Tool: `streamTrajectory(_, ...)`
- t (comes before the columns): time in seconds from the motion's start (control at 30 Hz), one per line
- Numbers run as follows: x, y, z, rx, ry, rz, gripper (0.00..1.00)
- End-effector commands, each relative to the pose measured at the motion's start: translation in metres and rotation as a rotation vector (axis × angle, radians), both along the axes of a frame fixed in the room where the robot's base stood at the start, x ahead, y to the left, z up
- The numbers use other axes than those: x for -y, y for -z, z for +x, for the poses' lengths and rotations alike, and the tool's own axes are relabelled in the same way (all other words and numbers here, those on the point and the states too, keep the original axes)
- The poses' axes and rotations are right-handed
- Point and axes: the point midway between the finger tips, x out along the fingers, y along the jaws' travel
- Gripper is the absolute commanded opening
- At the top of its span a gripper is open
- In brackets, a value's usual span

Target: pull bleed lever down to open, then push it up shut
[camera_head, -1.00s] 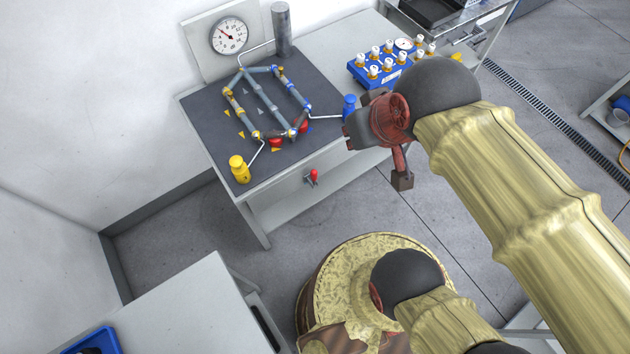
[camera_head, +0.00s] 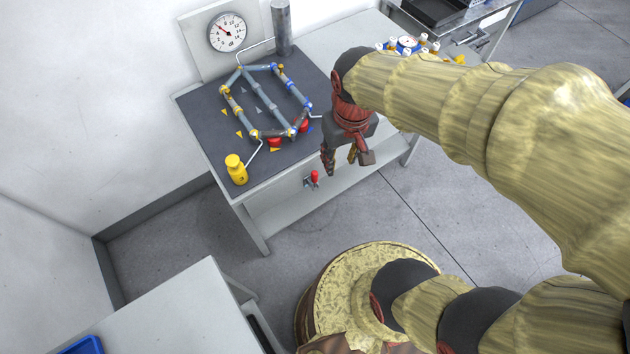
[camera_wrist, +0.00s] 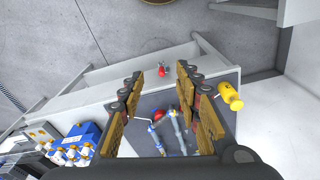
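The bleed lever, a small red handle (camera_head: 315,176) on a grey fitting, sits on the front edge of the workbench. It also shows in the wrist view (camera_wrist: 162,67), ahead of and between the fingers, well apart from them. The handle appears upright. My gripper (camera_head: 341,163) hangs to the right of the lever and above it, near the bench's front edge. In the wrist view my gripper (camera_wrist: 158,84) is open, with two padded fingers apart and nothing between them touching.
The bench (camera_head: 262,204) carries a pipe loop (camera_head: 262,100), a yellow bottle (camera_head: 236,170), a dial gauge (camera_head: 228,33) and a grey cylinder (camera_head: 282,28). A blue rack (camera_wrist: 74,143) of white-capped fittings stands beside the pipework. The floor before the bench is clear.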

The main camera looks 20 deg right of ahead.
Motion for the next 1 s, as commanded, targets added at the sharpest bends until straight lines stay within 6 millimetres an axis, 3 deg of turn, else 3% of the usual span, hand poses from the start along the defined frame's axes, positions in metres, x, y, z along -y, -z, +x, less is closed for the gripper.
streamTrajectory(0.03, 0.000, 0.029, 0.008, -0.046, -0.008, 0.000, 0.38)
streamTrajectory(0.27, -0.001, 0.132, 0.045, -0.180, -0.073, -0.002, 0.38)
streamTrajectory(0.5, -0.002, 0.249, 0.080, -0.258, -0.181, 0.005, 0.38)
streamTrajectory(0.6, -0.002, 0.287, 0.095, -0.259, -0.235, 0.007, 0.38)
streamTrajectory(0.7, -0.003, 0.313, 0.120, -0.223, -0.300, 0.004, 0.38)
streamTrajectory(0.83, -0.003, 0.307, 0.166, -0.109, -0.393, -0.016, 0.38)
streamTrajectory(1.0, -0.003, 0.314, 0.169, -0.092, -0.444, -0.021, 0.38)
